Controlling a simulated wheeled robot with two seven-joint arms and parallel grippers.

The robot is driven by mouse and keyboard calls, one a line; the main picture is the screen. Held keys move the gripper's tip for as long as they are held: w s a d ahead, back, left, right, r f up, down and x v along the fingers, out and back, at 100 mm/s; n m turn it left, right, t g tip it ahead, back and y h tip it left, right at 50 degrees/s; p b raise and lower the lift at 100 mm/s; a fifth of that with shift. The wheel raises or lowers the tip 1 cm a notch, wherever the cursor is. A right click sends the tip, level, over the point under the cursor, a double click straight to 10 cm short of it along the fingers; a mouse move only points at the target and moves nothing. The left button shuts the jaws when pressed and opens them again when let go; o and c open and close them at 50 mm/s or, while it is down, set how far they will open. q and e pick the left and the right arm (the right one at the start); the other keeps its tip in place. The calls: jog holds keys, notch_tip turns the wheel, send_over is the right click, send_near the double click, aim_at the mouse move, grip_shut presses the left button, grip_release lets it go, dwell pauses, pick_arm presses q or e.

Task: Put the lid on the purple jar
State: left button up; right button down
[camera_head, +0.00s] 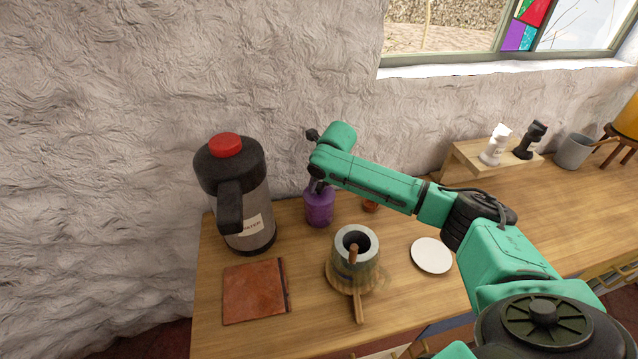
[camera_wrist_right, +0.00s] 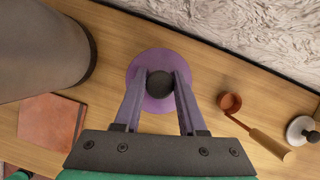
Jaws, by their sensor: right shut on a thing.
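The purple jar (camera_head: 319,211) stands upright on the counter near the wall, right of the large flask. My right gripper (camera_head: 318,187) is directly above it, pointing down. In the right wrist view my right gripper (camera_wrist_right: 160,86) is shut on a dark round knob (camera_wrist_right: 160,84), which I take as the lid's. A purple disc (camera_wrist_right: 145,74) shows around and below the knob. I cannot tell whether the lid sits on the jar's rim or just above it. My left gripper is not in view.
A grey flask (camera_head: 249,208) with a red top stands left of the jar. A mortar (camera_head: 357,268), a rust-coloured book (camera_head: 254,292) and a white disc (camera_head: 432,255) lie in front. A copper scoop (camera_wrist_right: 230,102) and a black-knobbed pale round thing (camera_wrist_right: 300,131) are to the right.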

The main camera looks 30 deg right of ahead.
grip_release()
notch_tip(320, 180, up, 7)
jog(key=p, duration=0.8)
jog(key=shift+r, duration=0.1)
dwell(0.4)
dwell(0.3)
